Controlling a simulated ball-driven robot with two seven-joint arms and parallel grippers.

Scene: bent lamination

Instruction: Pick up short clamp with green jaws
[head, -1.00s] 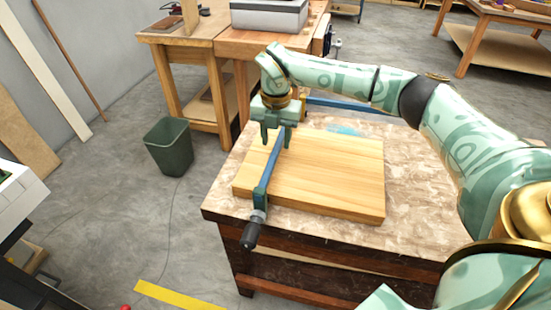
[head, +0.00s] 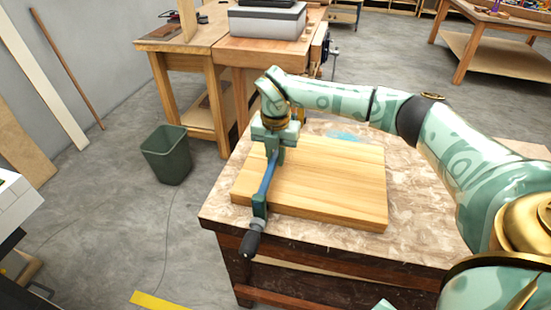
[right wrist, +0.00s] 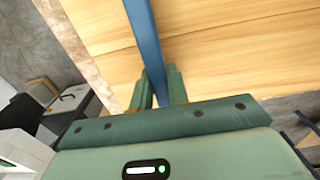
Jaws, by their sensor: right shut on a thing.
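The clamp has a blue bar (head: 267,181), a green jaw (head: 259,205) at its near end and a dark handle (head: 250,243) past the table's front edge. It lies across the left part of a wooden panel (head: 325,185). My right gripper (head: 274,157) points down and is shut on the clamp's bar. In the right wrist view the blue bar (right wrist: 146,45) runs between the two green fingers (right wrist: 158,88). The clamp's far end is hidden behind the gripper. My left gripper is not in view.
The panel lies on a worktable (head: 420,190) with a mottled top. A dark green bin (head: 167,155) stands on the floor to the left. Another wooden bench (head: 185,42) with a grey box (head: 267,20) stands behind. The table's right part looks clear.

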